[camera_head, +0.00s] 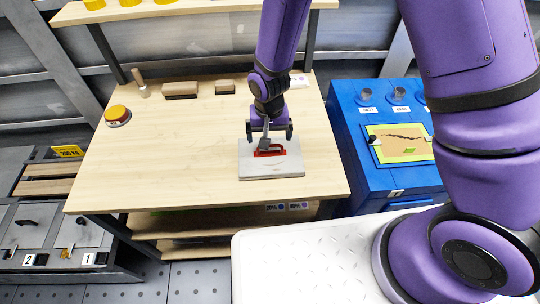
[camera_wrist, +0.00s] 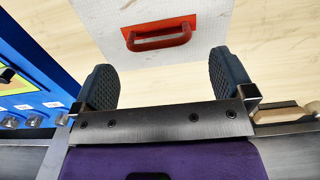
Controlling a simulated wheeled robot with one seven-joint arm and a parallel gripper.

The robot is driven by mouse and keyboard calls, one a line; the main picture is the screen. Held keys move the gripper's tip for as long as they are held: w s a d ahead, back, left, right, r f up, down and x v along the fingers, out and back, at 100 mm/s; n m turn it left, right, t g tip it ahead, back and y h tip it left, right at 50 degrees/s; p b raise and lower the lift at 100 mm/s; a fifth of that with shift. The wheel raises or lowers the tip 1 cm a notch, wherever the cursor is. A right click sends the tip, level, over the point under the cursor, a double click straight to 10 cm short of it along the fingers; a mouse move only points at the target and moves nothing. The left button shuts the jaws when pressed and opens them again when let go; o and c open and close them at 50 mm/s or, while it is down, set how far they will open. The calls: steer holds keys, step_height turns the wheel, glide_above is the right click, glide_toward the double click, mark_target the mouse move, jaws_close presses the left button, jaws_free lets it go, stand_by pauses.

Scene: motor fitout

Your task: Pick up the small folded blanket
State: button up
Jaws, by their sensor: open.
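A flat, pale grey square piece (camera_head: 285,170) lies on the wooden table near its front right; it appears to be the small folded blanket, though I cannot be sure of its material. A red piece with a raised handle (camera_head: 268,150) lies on top of it. In the wrist view the grey piece (camera_wrist: 205,38) and the red handled piece (camera_wrist: 158,37) show beyond the fingertips. My gripper (camera_head: 269,132) is over the back part of the grey piece, with its fingers apart and nothing between them. In the wrist view the gripper (camera_wrist: 164,80) is also empty.
The wooden table (camera_head: 165,150) has free room left of the grey piece. A yellow-topped button (camera_head: 118,114), a wooden-handled tool (camera_head: 140,84) and wooden blocks (camera_head: 180,90) stand along its far side. A blue cabinet (camera_head: 350,130) adjoins on the right. A shelf (camera_head: 160,10) spans the back.

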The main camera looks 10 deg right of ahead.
mark_target(270, 149)
steer(key=shift+d+f, duration=0.15)
steer(key=shift+f, duration=3.3)
steer(key=shift+c, duration=0.2)
steer(key=c, duration=0.9)
steer(key=shift+r, duration=0.2)
